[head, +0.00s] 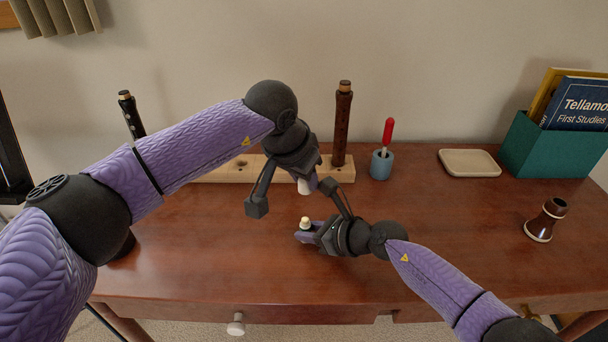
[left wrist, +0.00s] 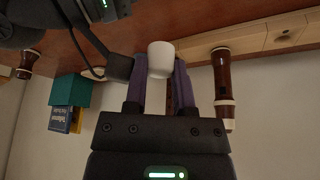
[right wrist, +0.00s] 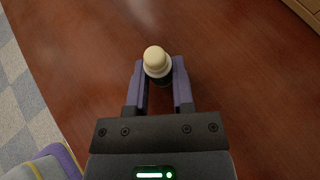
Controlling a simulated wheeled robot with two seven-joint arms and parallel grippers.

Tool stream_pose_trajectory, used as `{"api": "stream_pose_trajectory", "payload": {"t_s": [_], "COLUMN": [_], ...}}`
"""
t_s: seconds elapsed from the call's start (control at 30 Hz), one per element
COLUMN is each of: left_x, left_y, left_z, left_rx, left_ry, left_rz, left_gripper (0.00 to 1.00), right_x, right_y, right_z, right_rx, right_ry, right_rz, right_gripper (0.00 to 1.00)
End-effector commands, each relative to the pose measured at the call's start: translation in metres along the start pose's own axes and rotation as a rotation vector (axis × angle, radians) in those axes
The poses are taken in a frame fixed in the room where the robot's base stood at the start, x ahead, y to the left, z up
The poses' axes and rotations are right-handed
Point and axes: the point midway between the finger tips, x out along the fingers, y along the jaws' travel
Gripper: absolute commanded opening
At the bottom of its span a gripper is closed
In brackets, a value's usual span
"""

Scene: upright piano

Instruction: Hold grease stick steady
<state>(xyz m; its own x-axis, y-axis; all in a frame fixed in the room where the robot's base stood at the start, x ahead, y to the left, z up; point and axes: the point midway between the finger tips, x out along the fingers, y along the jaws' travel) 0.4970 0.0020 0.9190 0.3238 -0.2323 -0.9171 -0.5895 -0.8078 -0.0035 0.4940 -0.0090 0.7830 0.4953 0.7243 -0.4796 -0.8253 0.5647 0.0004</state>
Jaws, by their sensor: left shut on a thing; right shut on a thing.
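The grease stick (head: 305,222) stands roughly upright in my right gripper (head: 307,234), low over the desk, its cream rounded top showing above the fingers. The right wrist view shows the cream tip of the grease stick (right wrist: 155,58) between the purple fingers, with a darker body below it. My left gripper (head: 306,182) points down, above and behind it, shut on a white cap (head: 304,187). The left wrist view shows the white cap (left wrist: 161,60) between both fingers. The cap and the stick are apart.
A wooden rack (head: 215,171) with dark recorder parts stands behind my grippers. A blue cup (head: 381,166) with a red-handled tool, a cream dish (head: 468,163), a teal book box (head: 550,150) and a recorder foot piece (head: 545,221) are to the right. The front desk top is clear.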

Motion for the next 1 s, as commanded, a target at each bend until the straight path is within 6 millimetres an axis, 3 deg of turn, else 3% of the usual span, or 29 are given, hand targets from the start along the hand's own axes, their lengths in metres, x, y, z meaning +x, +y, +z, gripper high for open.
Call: {"api": "stream_pose_trajectory", "payload": {"t_s": [0.33,0.6,1.0], "left_x": [0.000,0.027,0.033], "left_y": [0.000,0.000,0.002], "left_z": [0.000,0.012,0.014], "left_rx": [0.000,-0.017,-0.017], "left_ry": [0.000,-0.001,-0.002], "left_rz": [0.000,-0.007,-0.003], "left_gripper": [0.00,0.00,0.00], "right_x": [0.000,0.000,0.000], "right_y": [0.000,0.000,0.000], "right_z": [0.000,0.000,0.000], "right_rx": [0.000,0.000,-0.001], "right_ry": [0.000,0.000,-0.001], "right_rz": [0.000,0.000,0.001], "right_gripper": [0.00,0.00,0.00]}}
